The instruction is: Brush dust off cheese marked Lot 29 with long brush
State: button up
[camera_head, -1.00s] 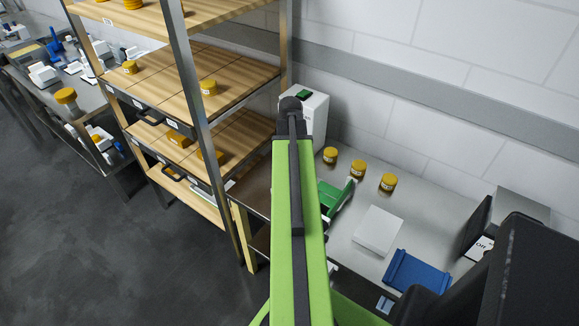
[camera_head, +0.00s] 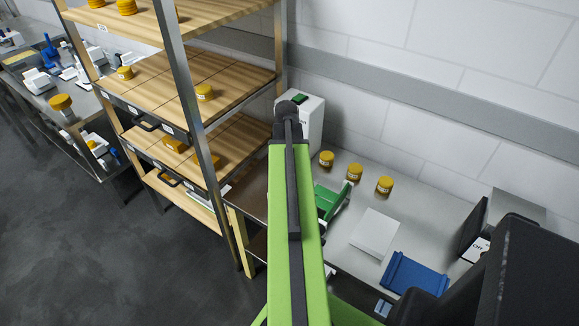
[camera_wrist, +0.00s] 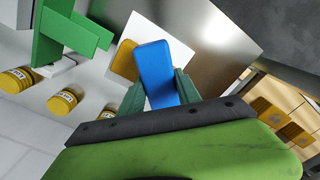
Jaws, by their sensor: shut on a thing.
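In the wrist view my gripper (camera_wrist: 160,97) is shut on a smooth blue block-like thing (camera_wrist: 153,62), held between its green fingers. No bristles show, so I cannot tell whether it is the long brush. A yellow patch (camera_wrist: 123,60) shows partly behind it; I cannot tell what it is. Three yellow labelled cheeses stand apart on the counter in the head view: left (camera_head: 326,158), middle (camera_head: 354,172) and right (camera_head: 385,185). Their labels are too small to read, so I cannot pick out Lot 29. In the head view my gripper is hidden.
A wooden shelf rack (camera_head: 236,75) holds more yellow cheeses. The steel counter (camera_head: 345,258) has a green device (camera_head: 331,200), a white slab (camera_head: 375,233), a blue tray (camera_head: 415,275) and a white box with a green button (camera_head: 311,116). A tiled wall closes the back.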

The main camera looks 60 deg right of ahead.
jog(key=shift+a, duration=0.4)
jog(key=shift+d, duration=2.3)
notch_tip(320, 180, up, 6)
jog(key=p, duration=0.6)
notch_tip(320, 180, up, 3)
jog(key=p, duration=0.2)
jog(key=shift+p, duration=0.4)
